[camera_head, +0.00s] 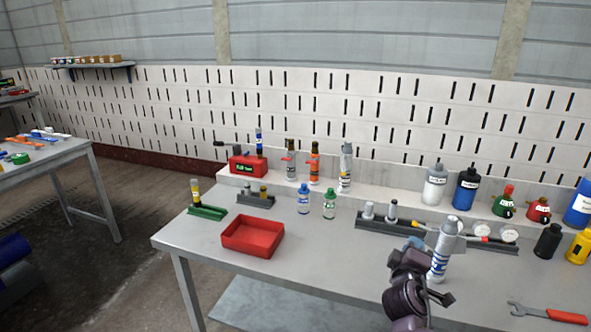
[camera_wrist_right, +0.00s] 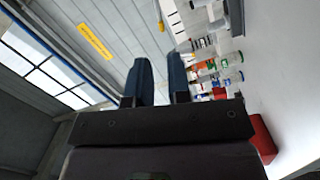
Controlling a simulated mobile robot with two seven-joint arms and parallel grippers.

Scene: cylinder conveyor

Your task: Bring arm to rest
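My right arm reaches in over the front of the grey workbench (camera_head: 310,235), right of the middle in the head view. Its gripper (camera_wrist_right: 159,82) shows in the right wrist view as two dark blue fingers with a clear gap and nothing between them. In the head view a white-silver spray can (camera_head: 440,260) with a blue label stands close to the right of the arm, partly hidden by it; I cannot tell whether they touch. My left arm and gripper are not in view.
A red tray (camera_head: 253,236) sits at the left of the bench. A dark rack (camera_head: 375,222) with cylinders and gauges lies behind my right arm. A wrench (camera_head: 548,313) lies front right. Several bottles line the back ledge. Bench between tray and arm is clear.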

